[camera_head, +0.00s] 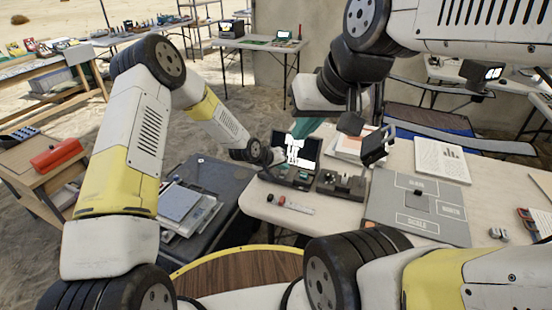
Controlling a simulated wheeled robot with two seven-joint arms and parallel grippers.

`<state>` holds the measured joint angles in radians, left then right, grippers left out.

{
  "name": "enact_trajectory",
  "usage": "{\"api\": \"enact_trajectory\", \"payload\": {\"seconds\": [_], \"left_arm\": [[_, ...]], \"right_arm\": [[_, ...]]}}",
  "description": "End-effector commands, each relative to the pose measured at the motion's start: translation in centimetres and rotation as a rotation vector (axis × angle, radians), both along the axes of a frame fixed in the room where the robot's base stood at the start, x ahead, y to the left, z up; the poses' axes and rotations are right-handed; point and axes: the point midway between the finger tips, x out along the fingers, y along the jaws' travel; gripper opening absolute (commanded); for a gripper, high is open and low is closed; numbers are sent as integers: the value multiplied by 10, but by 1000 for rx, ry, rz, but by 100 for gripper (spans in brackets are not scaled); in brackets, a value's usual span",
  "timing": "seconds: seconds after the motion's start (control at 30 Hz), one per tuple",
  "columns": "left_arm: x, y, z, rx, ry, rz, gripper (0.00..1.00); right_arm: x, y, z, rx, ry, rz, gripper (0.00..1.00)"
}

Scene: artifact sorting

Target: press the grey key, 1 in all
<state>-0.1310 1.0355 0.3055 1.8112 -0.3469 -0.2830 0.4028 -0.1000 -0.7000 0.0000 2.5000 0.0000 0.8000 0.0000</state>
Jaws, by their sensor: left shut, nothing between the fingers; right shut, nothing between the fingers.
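A small dark device with a lit screen (308,150) stands on the near table, a white figure on its display. Its dark base (292,178) lies in front of the screen; single keys are too small to tell, and I cannot pick out a grey key. My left gripper (270,157) is shut and empty at the left side of this device, close to the screen; I cannot tell whether it touches. My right gripper (377,146) is shut and empty, above the table to the right of the screen.
A dark block-like device (341,186) sits right of the base. A strip with a red end (290,204) lies in front. A grey labelled board (382,207) and papers (443,160) cover the table's right. A dark case (233,181) with tablets stands left.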

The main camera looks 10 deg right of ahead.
Motion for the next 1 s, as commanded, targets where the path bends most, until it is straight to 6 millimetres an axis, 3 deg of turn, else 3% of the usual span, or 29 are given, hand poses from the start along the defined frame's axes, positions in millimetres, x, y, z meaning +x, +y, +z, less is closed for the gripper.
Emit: {"api": "enact_trajectory", "payload": {"seconds": [1.0], "left_arm": [[0, 0, -9, 0, 1, 1, 0]], "right_arm": [[0, 0, 0, 0, 0, 0, 0]]}}
